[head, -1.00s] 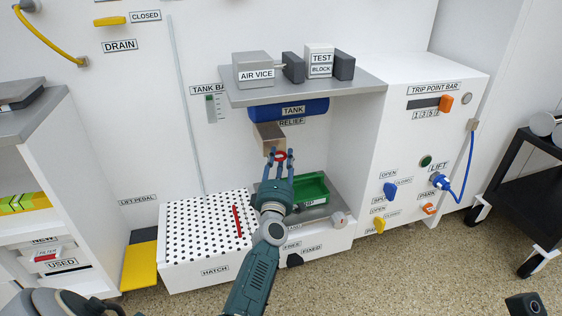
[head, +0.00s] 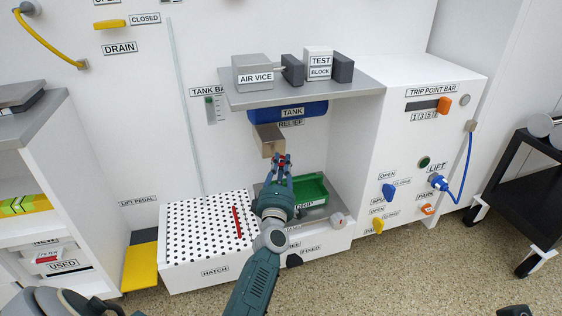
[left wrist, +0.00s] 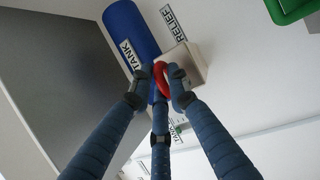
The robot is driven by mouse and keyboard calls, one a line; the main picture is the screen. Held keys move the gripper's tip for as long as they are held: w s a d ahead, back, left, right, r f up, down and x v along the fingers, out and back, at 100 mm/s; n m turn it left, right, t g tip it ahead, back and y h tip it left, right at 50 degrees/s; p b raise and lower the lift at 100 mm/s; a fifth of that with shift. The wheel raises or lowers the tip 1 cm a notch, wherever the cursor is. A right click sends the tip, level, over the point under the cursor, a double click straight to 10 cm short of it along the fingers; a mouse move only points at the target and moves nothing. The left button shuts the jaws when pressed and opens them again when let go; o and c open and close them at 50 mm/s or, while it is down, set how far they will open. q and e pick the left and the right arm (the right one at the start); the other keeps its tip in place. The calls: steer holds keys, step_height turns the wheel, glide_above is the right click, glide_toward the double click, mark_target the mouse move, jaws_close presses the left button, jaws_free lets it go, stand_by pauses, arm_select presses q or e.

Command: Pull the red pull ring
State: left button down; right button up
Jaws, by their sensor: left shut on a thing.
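The red pull ring (left wrist: 161,76) sits between the fingertips of my left gripper (left wrist: 163,82) in the left wrist view. In the head view, only a little red of the ring (head: 281,160) shows between the fingers of my left gripper (head: 279,163). The fingers are shut on the ring. Just beyond it is the tan relief block (head: 268,139), below the blue tank (head: 290,111). The fingers hide part of the ring, and I cannot tell how it joins the block. My right gripper is not clearly in view.
A grey shelf (head: 362,85) with the air vice (head: 253,72) and test block (head: 319,64) overhangs the tank. A green tray (head: 313,190) lies below and right of the gripper. The perforated hatch (head: 195,235) is at lower left.

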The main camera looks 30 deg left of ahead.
arm_select(q)
steer(key=c, duration=1.7)
jaws_free()
steer(key=shift+d, duration=0.1)
steer(key=v, duration=1.2)
